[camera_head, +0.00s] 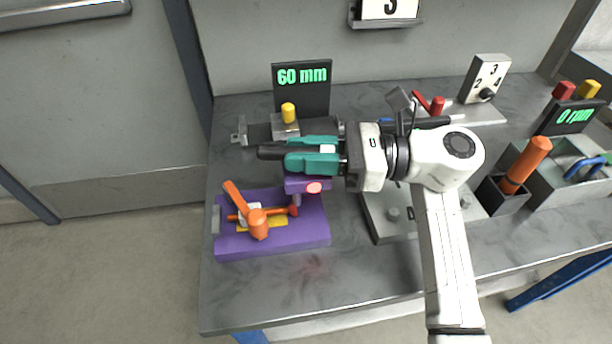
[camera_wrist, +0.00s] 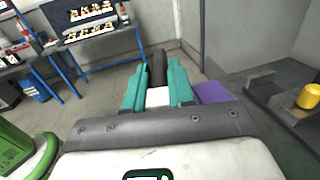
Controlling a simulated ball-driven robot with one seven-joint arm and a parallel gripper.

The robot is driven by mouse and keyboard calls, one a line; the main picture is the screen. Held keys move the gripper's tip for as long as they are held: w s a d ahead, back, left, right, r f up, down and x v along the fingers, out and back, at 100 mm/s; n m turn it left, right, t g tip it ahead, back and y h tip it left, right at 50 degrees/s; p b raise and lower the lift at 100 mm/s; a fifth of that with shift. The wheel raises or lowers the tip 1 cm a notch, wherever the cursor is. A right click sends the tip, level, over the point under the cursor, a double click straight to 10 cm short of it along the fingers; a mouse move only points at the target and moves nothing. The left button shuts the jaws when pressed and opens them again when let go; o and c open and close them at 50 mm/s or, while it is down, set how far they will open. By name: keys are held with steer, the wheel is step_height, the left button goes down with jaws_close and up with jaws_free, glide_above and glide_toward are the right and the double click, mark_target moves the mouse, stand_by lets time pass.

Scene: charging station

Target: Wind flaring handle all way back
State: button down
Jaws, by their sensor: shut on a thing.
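My gripper (camera_head: 312,153) has teal fingers and points left above the bench, level. Its fingers are shut on a dark grip (camera_head: 270,152), whose rounded end sticks out to the left past the fingertips. In the wrist view the same dark grip (camera_wrist: 157,72) lies between the teal fingers (camera_wrist: 157,85). A purple fixture (camera_head: 290,237) stands just below and in front of the gripper. Its raised purple part (camera_head: 308,185) with a pink spot is partly under the fingers. An orange handle (camera_head: 257,222) sits on the fixture's left. How the dark grip joins the fixture is hidden.
A display reading 60 mm (camera_head: 302,75) stands behind, with a yellow knob (camera_head: 288,112) on a grey block before it. Right of my arm are an orange handle (camera_head: 525,165) in a dark holder and a grey box (camera_head: 575,165). The bench's front left is clear.

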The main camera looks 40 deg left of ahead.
steer(key=shift+a+f+n+g+h+b, duration=0.1)
steer(key=shift+n+g+h+b, duration=0.8)
steer(key=shift+b, duration=0.9)
steer(key=c, duration=1)
jaws_free()
steer(key=shift+c, duration=0.2)
steer(key=b+v, duration=0.1)
steer(key=v, duration=0.9)
steer(key=shift+w+d, duration=0.25)
steer(key=shift+w, duration=0.05)
steer(key=shift+f, duration=0.1)
